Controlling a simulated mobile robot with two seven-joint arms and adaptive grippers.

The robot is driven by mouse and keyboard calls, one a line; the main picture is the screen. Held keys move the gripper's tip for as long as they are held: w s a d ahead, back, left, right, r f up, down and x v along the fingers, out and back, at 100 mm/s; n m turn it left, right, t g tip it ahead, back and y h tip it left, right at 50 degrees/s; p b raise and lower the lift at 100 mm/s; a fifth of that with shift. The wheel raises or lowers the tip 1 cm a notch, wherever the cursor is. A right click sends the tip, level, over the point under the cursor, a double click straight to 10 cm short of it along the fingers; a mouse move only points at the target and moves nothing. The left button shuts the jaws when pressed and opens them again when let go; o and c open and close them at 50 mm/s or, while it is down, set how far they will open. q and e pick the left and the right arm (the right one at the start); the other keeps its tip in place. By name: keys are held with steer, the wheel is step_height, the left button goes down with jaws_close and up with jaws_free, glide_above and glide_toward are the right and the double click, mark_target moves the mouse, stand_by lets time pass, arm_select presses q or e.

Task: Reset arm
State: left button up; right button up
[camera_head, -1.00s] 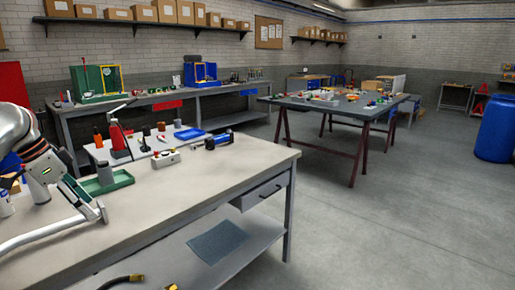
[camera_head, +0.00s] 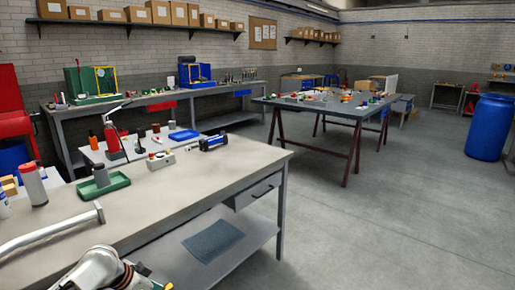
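Part of an arm of mine (camera_head: 105,270), white and black with an orange-red ring, shows at the bottom edge, left of the middle. It is in front of the near workbench (camera_head: 185,185). I cannot tell which arm it is. Neither gripper's fingers are in view. A bent pale grey tube (camera_head: 50,230) with a small flat end plate lies at the bench's left front, and its left end is cut off by the frame.
On the bench are a green tray (camera_head: 103,188) with a grey cylinder, a grey and red bottle (camera_head: 33,185), and a black-and-blue item (camera_head: 213,142). A dark-topped table (camera_head: 330,103) stands beyond. A blue drum (camera_head: 488,128) stands right.

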arm_select(q)
steer(key=s+d+f+n+t+p, duration=0.1)
steer(key=s+d+f+n+t, duration=0.1)
steer(key=s+d+f, duration=0.9)
steer(key=s+a+r+n+t+y+p, duration=0.1)
steer(key=s+a+n+t, duration=0.1)
steer(key=s, duration=1.6)
steer(key=shift+s+a+t+p, duration=0.15)
steer(key=shift+a+t+p, duration=0.3)
steer(key=shift+t, duration=0.55)
